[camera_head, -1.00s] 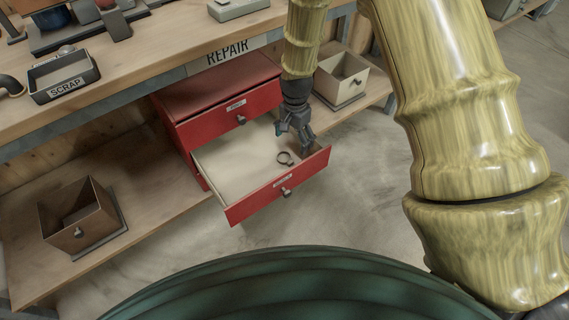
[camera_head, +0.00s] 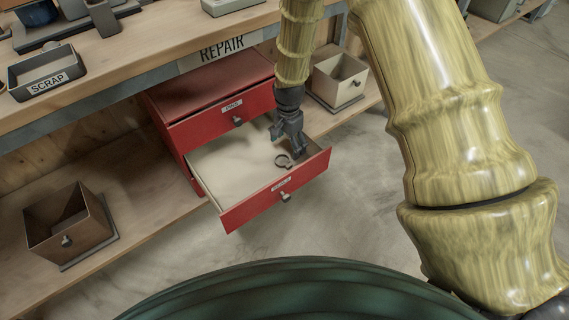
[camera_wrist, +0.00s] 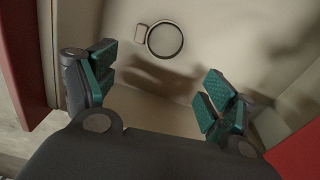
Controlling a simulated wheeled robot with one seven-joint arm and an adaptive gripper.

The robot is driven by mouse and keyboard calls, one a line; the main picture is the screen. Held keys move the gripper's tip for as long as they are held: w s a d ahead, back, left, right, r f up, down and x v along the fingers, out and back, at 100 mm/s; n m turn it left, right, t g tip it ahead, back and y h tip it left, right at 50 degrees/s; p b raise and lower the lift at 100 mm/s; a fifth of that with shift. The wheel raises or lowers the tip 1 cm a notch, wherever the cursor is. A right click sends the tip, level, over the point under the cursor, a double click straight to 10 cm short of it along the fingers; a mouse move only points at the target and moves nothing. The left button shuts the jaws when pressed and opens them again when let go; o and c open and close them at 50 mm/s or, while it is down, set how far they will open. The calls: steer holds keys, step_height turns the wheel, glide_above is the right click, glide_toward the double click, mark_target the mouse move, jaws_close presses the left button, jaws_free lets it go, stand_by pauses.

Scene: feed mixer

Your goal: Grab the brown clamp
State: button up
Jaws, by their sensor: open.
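The clamp (camera_head: 283,161) is a small ring with a tab, lying flat on the floor of the open red drawer (camera_head: 258,203), near its right side. In the wrist view the clamp (camera_wrist: 149,40) looks dark brown, with its small square tab to the left of the ring. My gripper (camera_head: 293,150) is over the drawer, close to the clamp. In the wrist view my gripper (camera_wrist: 158,93) is open, its green pads wide apart with nothing between them. The clamp lies beyond the fingertips, roughly midway between them, and is not touched.
A closed red drawer (camera_head: 220,120) is above. A cream bin (camera_head: 338,82) and a brown bin (camera_head: 68,225) stand on the lower shelf. The workbench overhangs behind.

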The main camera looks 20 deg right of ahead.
mark_target(289, 157)
steer(key=f, duration=0.1)
steer(key=f+b, duration=0.1)
steer(key=f, duration=0.3)
steer(key=shift+s+d, duration=0.1)
steer(key=shift+s, duration=0.25)
steer(key=shift+r, duration=0.1)
steer(key=shift+c, duration=0.4)
steer(key=c, duration=0.9)
